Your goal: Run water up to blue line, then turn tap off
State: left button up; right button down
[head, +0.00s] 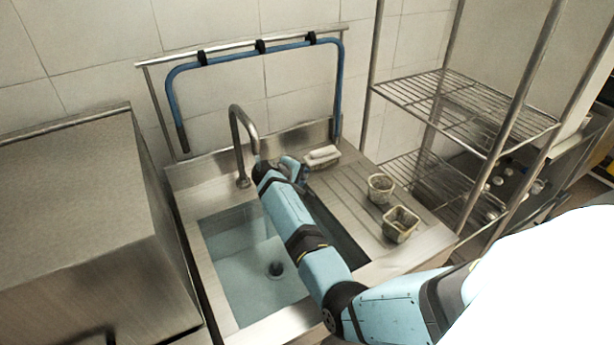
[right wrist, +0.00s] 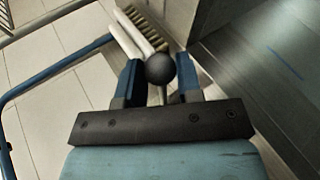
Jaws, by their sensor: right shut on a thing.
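The metal sink basin (head: 214,290) holds clear bluish water (head: 240,262), with a dark drain showing through it. The curved tap spout (head: 236,125) rises behind the basin; my right arm covers the space below its outlet, so I cannot tell whether water runs. My right gripper (head: 298,172) is beside the tap at the sink's back edge. In the right wrist view, its blue fingers (right wrist: 158,82) are shut on a dark round knob (right wrist: 160,69). A short blue line (right wrist: 284,64) shows on the grey basin surface there. The water's height against it is unclear. My left gripper is out of view.
A white brush (head: 322,156) lies at the back of the ribbed drainboard (head: 350,205). Two perforated baskets (head: 381,188) (head: 400,224) stand on it. A wire rack (head: 465,110) is at right, a metal cabinet (head: 70,220) at left. A blue hose (head: 225,57) hangs behind.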

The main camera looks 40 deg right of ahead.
jog(key=shift+w+a+m+g+b, duration=0.15)
jog(key=shift+a+m+g+b, duration=0.3)
jog(key=shift+a+m+g, duration=0.45)
jog(key=c, duration=0.8)
grip_release()
jog(key=shift+a, duration=0.1)
jog(key=shift+b+v, duration=0.35)
jog(key=shift+v, duration=6.5)
jog(key=shift+f, duration=0.2)
